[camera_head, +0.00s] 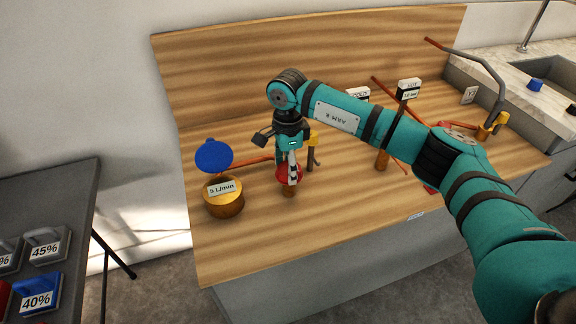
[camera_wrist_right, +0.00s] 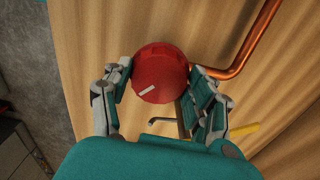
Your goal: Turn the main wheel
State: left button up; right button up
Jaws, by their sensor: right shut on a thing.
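The red main wheel (camera_head: 287,175) stands on a short brass stem on the wooden bench, partly hidden by my gripper in the head view. In the right wrist view the red wheel (camera_wrist_right: 160,72) is a round knob with a small white mark, between my fingers. My right gripper (camera_head: 292,172) points down at it from above and is shut on it. The right gripper also shows in the wrist view (camera_wrist_right: 157,88), one finger on each side of the wheel. My left gripper is not in view.
A brass pot labelled "5 L/min" (camera_head: 223,198) with a blue disc (camera_head: 214,155) stands left of the wheel. A yellow-handled valve (camera_head: 313,140) is close on the right. Copper pipes and signs stand further right. The bench (camera_head: 330,235) is clear in front.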

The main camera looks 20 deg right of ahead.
jog(key=shift+m, duration=0.3)
jog(key=shift+w+m+b, duration=0.1)
jog(key=shift+m+b, duration=0.4)
jog(key=shift+m, duration=0.5)
jog(key=m+b, duration=0.1)
jog(key=m, duration=0.2)
jog(key=shift+m, duration=0.3)
jog(key=m+b, duration=0.1)
jog(key=m, duration=0.5)
jog(key=shift+w+d, duration=0.1)
jog(key=m, duration=0.6)
jog(key=shift+r+m, duration=0.1)
jog(key=shift+m, duration=0.3)
jog(key=m, duration=0.6)
jog(key=shift+d, duration=0.15)
jog(key=shift+m, duration=0.4)
jog(key=o, duration=1.2)
